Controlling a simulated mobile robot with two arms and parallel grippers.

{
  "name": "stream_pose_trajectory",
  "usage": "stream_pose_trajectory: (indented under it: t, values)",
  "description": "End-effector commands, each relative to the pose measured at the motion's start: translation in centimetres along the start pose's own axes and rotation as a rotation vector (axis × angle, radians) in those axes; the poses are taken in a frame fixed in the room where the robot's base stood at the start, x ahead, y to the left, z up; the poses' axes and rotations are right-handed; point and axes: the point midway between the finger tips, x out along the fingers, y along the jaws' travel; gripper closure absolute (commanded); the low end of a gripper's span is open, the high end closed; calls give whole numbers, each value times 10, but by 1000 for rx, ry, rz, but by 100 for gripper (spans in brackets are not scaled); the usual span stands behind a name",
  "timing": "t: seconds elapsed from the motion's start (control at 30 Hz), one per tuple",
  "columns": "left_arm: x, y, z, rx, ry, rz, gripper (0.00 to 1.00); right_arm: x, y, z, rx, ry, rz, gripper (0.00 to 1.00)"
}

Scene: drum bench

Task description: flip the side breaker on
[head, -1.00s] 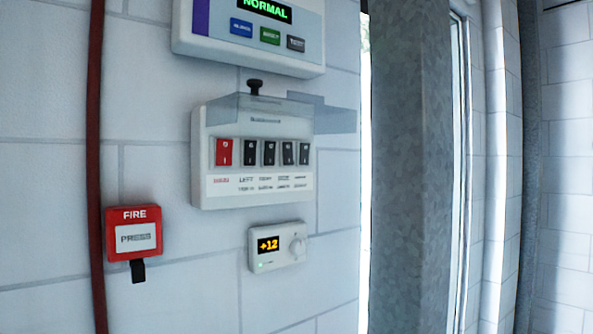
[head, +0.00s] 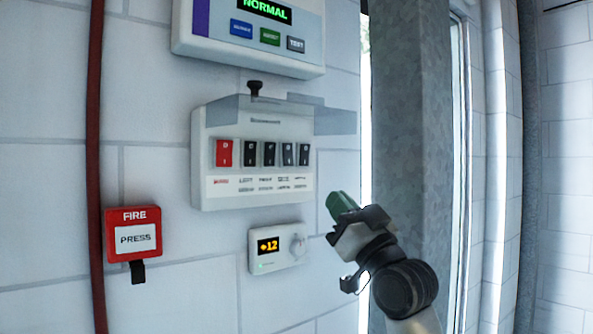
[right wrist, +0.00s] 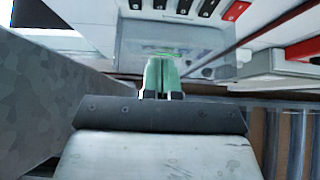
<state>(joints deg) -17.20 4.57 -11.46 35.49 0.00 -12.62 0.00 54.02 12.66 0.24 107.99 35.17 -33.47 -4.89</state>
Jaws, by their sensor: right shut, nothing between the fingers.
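The breaker panel (head: 202,165) is a white box on the wall with a clear cover (head: 333,121) swung up. It has a red rocker (head: 223,152) at left and several black rockers beside it. The label under the fourth rocker (head: 288,154) seems to read SIDE, but the lettering is blurred. My right gripper (head: 343,204) has green fingertips, is shut and empty, and is below and right of the panel, apart from it. In the right wrist view its fingers (right wrist: 162,76) are together, with black rockers (right wrist: 183,5) at the top edge. My left gripper is out of view.
A thermostat (head: 258,262) is below the panel, left of my right gripper. A display unit (head: 190,25) is above. A red fire box (head: 116,246) and a red pipe (head: 94,150) are at left. A grey metal post (head: 396,100) stands at right.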

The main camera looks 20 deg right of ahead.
Motion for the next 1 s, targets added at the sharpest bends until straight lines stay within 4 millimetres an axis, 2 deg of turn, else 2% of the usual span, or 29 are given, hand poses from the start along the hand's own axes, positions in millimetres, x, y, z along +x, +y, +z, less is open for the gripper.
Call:
stream_pose_trajectory:
  t: [0.17, 0.27, 0.67, 0.8, 1.0]
  values:
    - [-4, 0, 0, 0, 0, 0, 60, 7, 0, -1, 1, -1, 0, 100]
    - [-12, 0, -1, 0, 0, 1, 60, 21, 0, -2, 2, -2, 0, 100]
    - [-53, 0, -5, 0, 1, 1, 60, 106, -1, -3, 2, -4, 0, 100]
    - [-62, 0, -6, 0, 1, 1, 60, 119, 0, 16, 1, -6, 1, 100]
    - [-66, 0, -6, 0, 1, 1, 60, 127, 0, 27, -2, -3, 0, 100]
